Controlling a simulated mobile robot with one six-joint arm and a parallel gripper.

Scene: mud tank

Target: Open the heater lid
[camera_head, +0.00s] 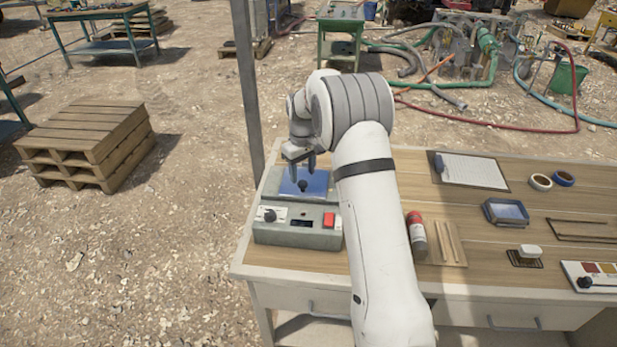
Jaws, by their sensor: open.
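The heater (297,236) is a grey box at the left end of the bench, with a dial, a small dark display and a red switch on its front. Its blue lid (318,185) lies on top and looks closed. A dark knob (302,186) stands on the lid. My gripper (302,174) points down over the lid with its fingers open, one on each side just above the knob. I cannot tell whether the fingers touch it. My arm hides the right side of the heater and lid.
A red and white bottle (416,235) stands right of my arm, beside a small wooden board (447,243). Further right are a blue tray (506,212), tape rolls (540,182) and a clipboard (472,170). A grey post (247,80) rises behind the bench's left edge.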

